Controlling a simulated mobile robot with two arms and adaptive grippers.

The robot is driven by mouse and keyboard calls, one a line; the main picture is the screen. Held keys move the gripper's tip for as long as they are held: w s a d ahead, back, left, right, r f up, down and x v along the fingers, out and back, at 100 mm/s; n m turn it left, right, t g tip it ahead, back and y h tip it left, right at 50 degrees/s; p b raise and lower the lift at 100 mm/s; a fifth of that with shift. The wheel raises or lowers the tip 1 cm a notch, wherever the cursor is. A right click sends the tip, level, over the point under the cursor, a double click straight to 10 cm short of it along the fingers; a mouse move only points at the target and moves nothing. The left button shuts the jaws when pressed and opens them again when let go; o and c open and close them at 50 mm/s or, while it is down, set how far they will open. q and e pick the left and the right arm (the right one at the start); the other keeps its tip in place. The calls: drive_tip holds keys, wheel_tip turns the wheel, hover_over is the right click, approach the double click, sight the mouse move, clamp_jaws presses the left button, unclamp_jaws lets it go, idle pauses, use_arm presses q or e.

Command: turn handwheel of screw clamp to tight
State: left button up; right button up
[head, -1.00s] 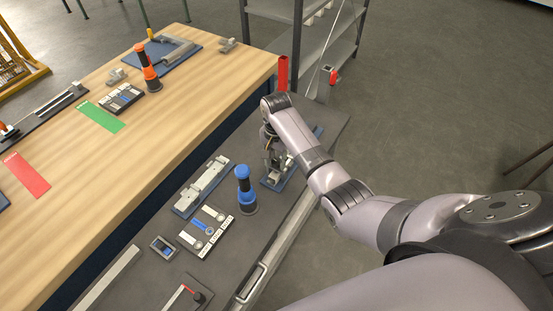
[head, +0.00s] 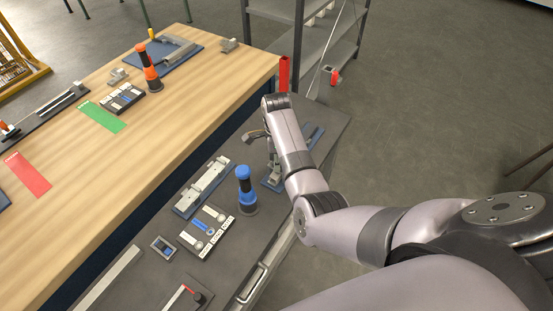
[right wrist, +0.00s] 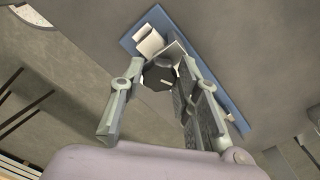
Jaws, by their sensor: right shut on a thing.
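The screw clamp (head: 274,180) stands on a blue base plate (head: 307,146) at the far end of the dark grey bench, mostly hidden behind my right arm. In the right wrist view its dark handwheel (right wrist: 158,76) sits between the two fingers of my right gripper (right wrist: 163,82), with the pale clamp block (right wrist: 150,42) and blue plate (right wrist: 233,112) beyond. The right gripper is shut on the handwheel, though the exact contact is hard to see. In the head view, part of this gripper (head: 260,137) shows left of the forearm. My left gripper is out of view.
A blue-topped cylinder (head: 246,192) stands close left of the clamp plate. A grey fixture (head: 203,187) and a button panel (head: 208,232) lie nearer. A wooden table (head: 170,125) adjoins on the left.

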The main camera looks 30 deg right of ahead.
drive_tip(key=m, duration=0.5)
drive_tip(key=shift+w+d+r+m, duration=0.1)
drive_tip(key=shift+w+m, duration=0.1)
drive_tip(key=shift+m, duration=0.2)
idle(0.4)
drive_tip(key=o, duration=1.2)
drive_tip(key=shift+s, duration=0.1)
drive_tip(key=shift+c, duration=0.2)
wheel_tip(320, 180, up, 12)
